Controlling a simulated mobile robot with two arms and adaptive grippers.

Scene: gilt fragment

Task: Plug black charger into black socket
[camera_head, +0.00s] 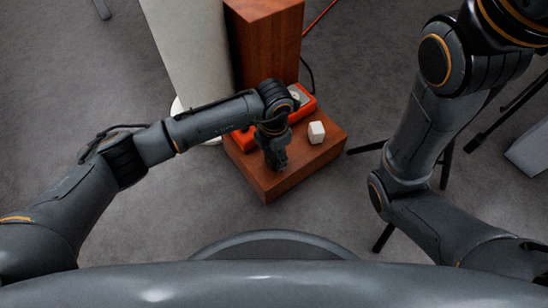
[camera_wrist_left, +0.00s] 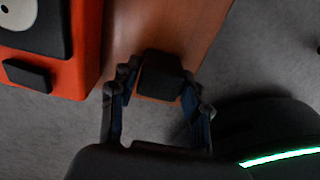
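My left gripper (camera_head: 277,158) points down over the front part of the wooden block, with its fingers apart. In the left wrist view a small black block, which looks like the black charger (camera_wrist_left: 162,76), lies on the wood near its edge. The open fingertips (camera_wrist_left: 160,88) are on either side of it, and I cannot tell whether they touch it. In the head view the gripper hides it. An orange power strip (camera_head: 243,138) lies behind the gripper. The left wrist view shows its dark socket panel (camera_wrist_left: 48,38) with a pale round face. My right gripper is out of view.
A white cube-shaped charger (camera_head: 316,132) stands on the wooden block (camera_head: 268,190), right of the gripper. A taller wooden box (camera_head: 265,45) and a pale column (camera_head: 188,50) rise behind. Black stand legs (camera_head: 366,147) are at right. Grey floor is clear in front.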

